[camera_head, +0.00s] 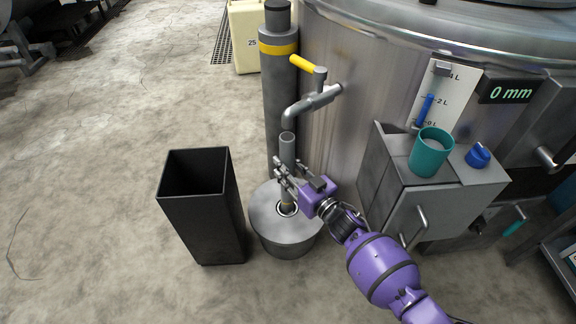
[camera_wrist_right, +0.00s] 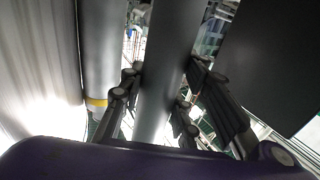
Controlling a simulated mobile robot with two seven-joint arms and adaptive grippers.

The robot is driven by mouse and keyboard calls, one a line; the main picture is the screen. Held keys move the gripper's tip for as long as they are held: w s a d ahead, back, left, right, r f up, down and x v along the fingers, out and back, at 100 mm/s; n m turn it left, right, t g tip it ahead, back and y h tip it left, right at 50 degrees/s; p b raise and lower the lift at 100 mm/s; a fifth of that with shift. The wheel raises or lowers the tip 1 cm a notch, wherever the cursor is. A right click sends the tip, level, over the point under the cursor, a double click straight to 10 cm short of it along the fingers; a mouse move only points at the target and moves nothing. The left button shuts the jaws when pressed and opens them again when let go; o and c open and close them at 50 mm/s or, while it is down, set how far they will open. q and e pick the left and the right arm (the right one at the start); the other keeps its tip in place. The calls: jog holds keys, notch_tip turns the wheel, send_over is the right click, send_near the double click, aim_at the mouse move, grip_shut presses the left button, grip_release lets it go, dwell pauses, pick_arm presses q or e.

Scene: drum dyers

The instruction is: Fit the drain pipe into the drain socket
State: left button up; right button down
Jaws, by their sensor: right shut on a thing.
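The drain pipe (camera_head: 287,150) is a grey upright tube below the bent outlet of the metal drum. My right gripper (camera_head: 284,177) is shut on it, and the right wrist view shows the pipe (camera_wrist_right: 166,75) between the fingers (camera_wrist_right: 160,105). The drain socket (camera_head: 287,209) is a dark-rimmed hole in the top of a round grey metal base. The pipe's lower end is at the socket opening and looks upright. I cannot tell how deep it sits, as the gripper partly covers it. My left gripper is not in view.
A black open bin (camera_head: 203,210) stands left of the base. A grey column with a yellow band (camera_head: 278,47) and the steel drum (camera_head: 350,80) are close behind. A yellow-handled valve (camera_head: 312,98) sits above the pipe. A teal cup (camera_head: 431,153) stands on a metal box (camera_head: 400,185) at right.

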jog(key=shift+f+b, duration=1.45)
jog(key=shift+f, duration=0.7)
jog(key=c, duration=1.2)
grip_release()
jog(key=v, duration=1.2)
jog(key=shift+s, duration=0.1)
